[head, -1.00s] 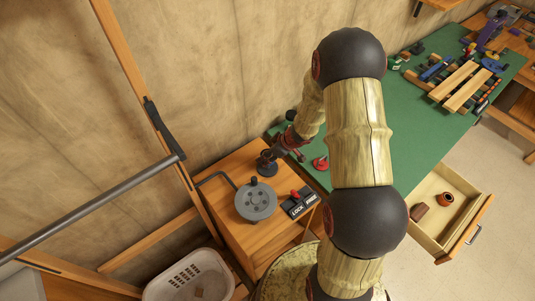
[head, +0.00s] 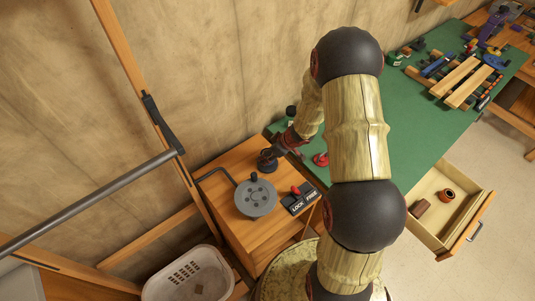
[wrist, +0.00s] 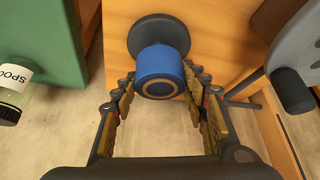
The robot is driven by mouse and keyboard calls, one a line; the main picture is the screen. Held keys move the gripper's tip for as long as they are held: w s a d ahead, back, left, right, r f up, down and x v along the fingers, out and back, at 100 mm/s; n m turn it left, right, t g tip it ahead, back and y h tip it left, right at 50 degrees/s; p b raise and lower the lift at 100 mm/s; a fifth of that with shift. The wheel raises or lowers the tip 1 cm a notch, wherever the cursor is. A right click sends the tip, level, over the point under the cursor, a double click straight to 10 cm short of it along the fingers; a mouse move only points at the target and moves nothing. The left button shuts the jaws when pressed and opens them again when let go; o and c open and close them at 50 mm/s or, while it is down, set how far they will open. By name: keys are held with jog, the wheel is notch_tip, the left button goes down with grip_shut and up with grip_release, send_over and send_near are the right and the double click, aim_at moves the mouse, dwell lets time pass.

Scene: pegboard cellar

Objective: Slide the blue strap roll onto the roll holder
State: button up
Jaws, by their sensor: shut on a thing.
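The blue strap roll (wrist: 158,73) is between the fingers of my gripper (wrist: 162,80) in the wrist view, with a tan ring on its near face. My gripper is shut on it. A dark round disc, which looks like part of the roll holder (wrist: 158,32), shows right behind the roll, against the wooden cabinet. I cannot tell whether the roll touches it or is around a post. In the head view my gripper (head: 279,151) is at the cabinet's back right corner, over the small dark holder (head: 266,164); the roll is hard to make out there.
A grey crank reel (head: 255,198) and a LOCK/FREE switch plate (head: 299,200) sit on the wooden cabinet (head: 240,235) close by. The green bench (head: 415,140) adjoins at right, with a red object (head: 321,159) near its edge. A labelled bottle (wrist: 14,92) shows at left in the wrist view.

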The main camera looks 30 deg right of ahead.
jog(key=shift+f+b, duration=0.45)
jog(key=shift+f, duration=0.45)
jog(key=o, duration=1.1)
jog(key=shift+o, duration=0.7)
jog(key=shift+r, duration=0.1)
jog(key=v, duration=1.1)
jog(key=shift+s+r, duration=0.2)
jog(key=shift+r, duration=0.15)
jog(key=shift+d, duration=0.15)
